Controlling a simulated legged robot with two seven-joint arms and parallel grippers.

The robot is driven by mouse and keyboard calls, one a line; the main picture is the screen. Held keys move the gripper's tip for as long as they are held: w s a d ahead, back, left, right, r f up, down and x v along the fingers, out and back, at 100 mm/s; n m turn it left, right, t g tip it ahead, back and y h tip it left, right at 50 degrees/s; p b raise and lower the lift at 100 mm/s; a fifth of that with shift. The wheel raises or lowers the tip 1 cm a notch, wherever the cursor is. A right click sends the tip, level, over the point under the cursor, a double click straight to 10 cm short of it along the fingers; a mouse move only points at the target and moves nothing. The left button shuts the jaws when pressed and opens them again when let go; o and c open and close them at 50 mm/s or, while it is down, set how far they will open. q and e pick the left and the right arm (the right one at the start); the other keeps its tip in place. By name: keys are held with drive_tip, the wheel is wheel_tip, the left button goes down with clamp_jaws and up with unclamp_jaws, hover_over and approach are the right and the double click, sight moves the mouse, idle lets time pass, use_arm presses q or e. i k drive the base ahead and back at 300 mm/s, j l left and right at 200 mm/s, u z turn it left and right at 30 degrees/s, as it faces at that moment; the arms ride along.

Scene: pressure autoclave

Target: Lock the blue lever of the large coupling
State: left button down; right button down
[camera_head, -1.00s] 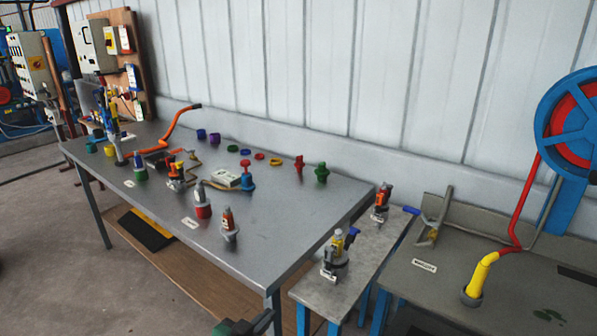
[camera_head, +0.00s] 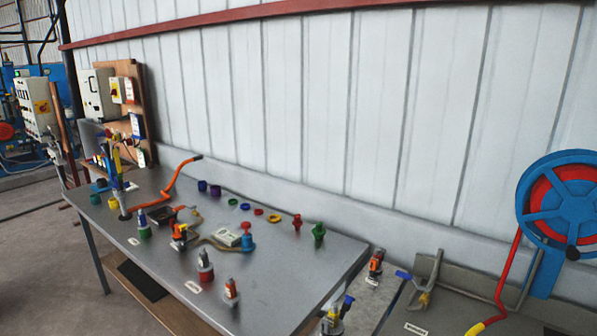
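A metal coupling (camera_head: 331,320) with a yellow part and a blue lever (camera_head: 347,304) stands at the bottom edge, on the small low bench right of the main table. The lever points up and is tilted; the coupling's base is cut off by the frame. A second blue lever (camera_head: 403,274) sticks out leftward beside a grey bent pipe (camera_head: 433,275) with a yellow fitting on the right bench. I cannot tell which of the two is the large coupling, nor whether either lever is locked. Neither of my grippers is in view.
The steel table (camera_head: 290,275) holds several small fittings and coloured caps, and an orange pipe (camera_head: 168,185). An orange-black coupling (camera_head: 375,262) stands on the small bench. A blue and red hose reel (camera_head: 560,210) is at right. A corrugated wall (camera_head: 300,120) closes the back.

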sight(346, 306)
drive_tip(key=i+l+z, duration=0.1)
drive_tip(key=i, duration=0.45)
drive_tip(key=i+l+z, duration=0.1)
drive_tip(key=i+l, duration=0.15)
drive_tip(key=i, duration=0.3)
drive_tip(key=j+z, duration=0.25)
drive_tip(key=z, duration=0.2)
drive_tip(key=j+z, duration=0.25)
drive_tip(key=z, duration=0.2)
drive_tip(key=k+l, duration=0.05)
